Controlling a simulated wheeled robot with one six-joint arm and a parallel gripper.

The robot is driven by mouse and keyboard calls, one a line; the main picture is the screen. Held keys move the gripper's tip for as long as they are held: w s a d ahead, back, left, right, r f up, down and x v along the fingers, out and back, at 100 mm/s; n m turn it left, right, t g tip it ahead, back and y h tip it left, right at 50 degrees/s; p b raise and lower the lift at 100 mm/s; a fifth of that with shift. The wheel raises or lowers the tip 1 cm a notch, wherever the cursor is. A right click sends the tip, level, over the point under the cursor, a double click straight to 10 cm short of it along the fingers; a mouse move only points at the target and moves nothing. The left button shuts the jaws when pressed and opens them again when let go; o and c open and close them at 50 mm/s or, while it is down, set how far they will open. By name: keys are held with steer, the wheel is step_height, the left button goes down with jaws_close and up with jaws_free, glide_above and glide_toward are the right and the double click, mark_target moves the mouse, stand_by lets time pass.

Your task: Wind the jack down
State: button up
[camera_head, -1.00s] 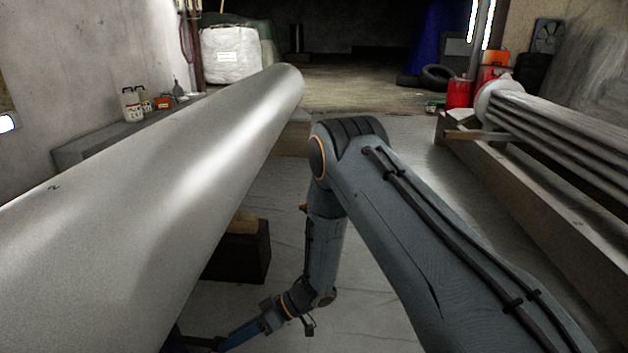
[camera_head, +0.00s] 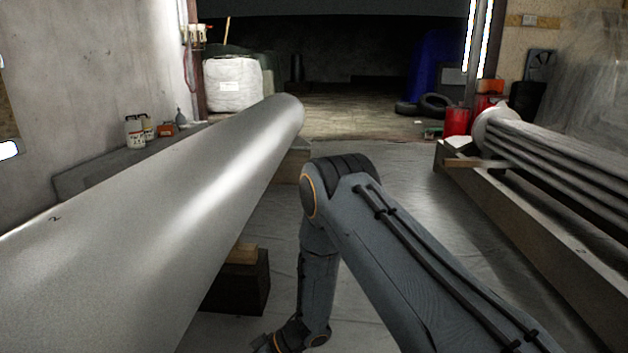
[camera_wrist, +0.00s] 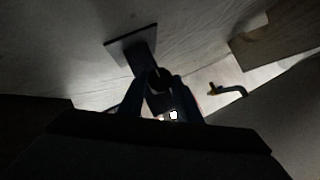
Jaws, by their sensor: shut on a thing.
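In the wrist view a dark jack (camera_wrist: 143,57) shows as a post with a flat square plate (camera_wrist: 131,34) at its far end. The two dark blue fingers of my gripper (camera_wrist: 160,92) lie either side of a dark round-ended part in line with the post. My gripper is shut on that part; the shade hides which piece of the jack it is. In the head view a large grey cylinder (camera_head: 190,200) runs along the left, and my arm reaches down beside it. My gripper and the jack are below that picture's edge.
A dark block with wood on top (camera_head: 240,280) stands under the cylinder. A bent rod with a yellowish part (camera_wrist: 230,91) shows right of my fingers. Grey pipes (camera_head: 560,150) on a long beam line the right side. Sheeted floor (camera_head: 390,160) between is clear.

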steer(key=shift+s+r+n+t+p, duration=0.2)
steer(key=shift+n+t+p, duration=0.35)
steer(key=shift+p, duration=0.6)
steer(key=n+t+p, duration=0.1)
steer(key=t+p, duration=0.1)
steer(key=p, duration=0.1)
steer(key=n+t+h+p, duration=0.1)
steer(key=n+t+p, duration=0.1)
steer(key=p, duration=0.2)
steer(key=shift+s+a+f, duration=0.1)
steer(key=shift+s, duration=0.25)
steer(key=shift+c, duration=0.2)
steer(key=n+t+p, duration=0.3)
steer(key=t+p, duration=0.1)
steer(key=p, duration=0.1)
steer(key=shift+s+a, duration=0.1)
steer(key=shift+s, duration=0.05)
steer(key=o, duration=1)
steer(key=shift+c, duration=0.2)
steer(key=shift+f, duration=0.1)
steer(key=shift+s, duration=0.15)
steer(key=shift+c, duration=0.9)
steer(key=shift+g, duration=0.25)
